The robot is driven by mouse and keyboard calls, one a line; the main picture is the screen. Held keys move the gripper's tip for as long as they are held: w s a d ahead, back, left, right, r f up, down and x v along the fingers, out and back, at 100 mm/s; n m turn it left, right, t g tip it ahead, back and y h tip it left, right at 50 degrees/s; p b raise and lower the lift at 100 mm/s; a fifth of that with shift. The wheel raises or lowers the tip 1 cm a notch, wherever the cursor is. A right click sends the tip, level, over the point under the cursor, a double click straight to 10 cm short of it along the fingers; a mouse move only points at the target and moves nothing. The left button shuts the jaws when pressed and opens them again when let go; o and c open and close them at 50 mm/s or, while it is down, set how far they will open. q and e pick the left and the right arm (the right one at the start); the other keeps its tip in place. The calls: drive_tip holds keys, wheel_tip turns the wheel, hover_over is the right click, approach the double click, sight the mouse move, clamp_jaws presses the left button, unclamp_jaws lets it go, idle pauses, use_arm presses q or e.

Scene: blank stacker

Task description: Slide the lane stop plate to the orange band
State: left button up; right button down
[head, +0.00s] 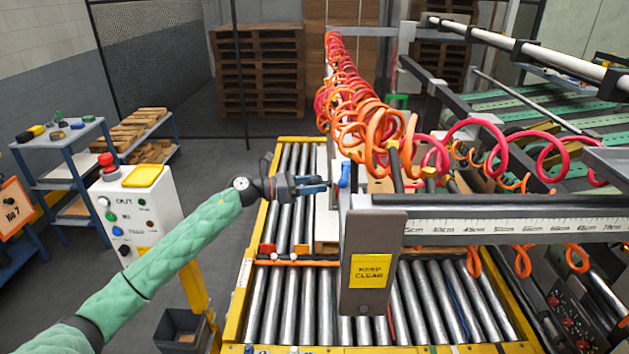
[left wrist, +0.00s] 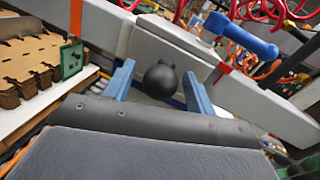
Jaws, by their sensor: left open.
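My left gripper (head: 318,187) is open, with its blue fingers pointing right toward the end of the grey beam. In the left wrist view the fingers (left wrist: 158,72) stand on either side of a round black knob (left wrist: 160,80), which looks not gripped. The knob sits in front of a grey block (left wrist: 165,42) on the beam; I cannot tell for sure that this is the lane stop plate. My right gripper is not in view.
A blue handle (head: 344,173) is just beyond the fingertips. Coiled orange and red hoses (head: 375,130) hang above. A grey plate with a yellow KEEP CLEAR sign (head: 370,270) and a scale beam (head: 500,225) stand at right, over the roller conveyor (head: 285,300).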

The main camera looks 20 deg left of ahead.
use_arm(q)
drive_tip(key=shift+d, duration=0.1)
drive_tip(key=shift+c, duration=0.3)
clamp_jaws()
drive_tip(key=shift+w, duration=0.1)
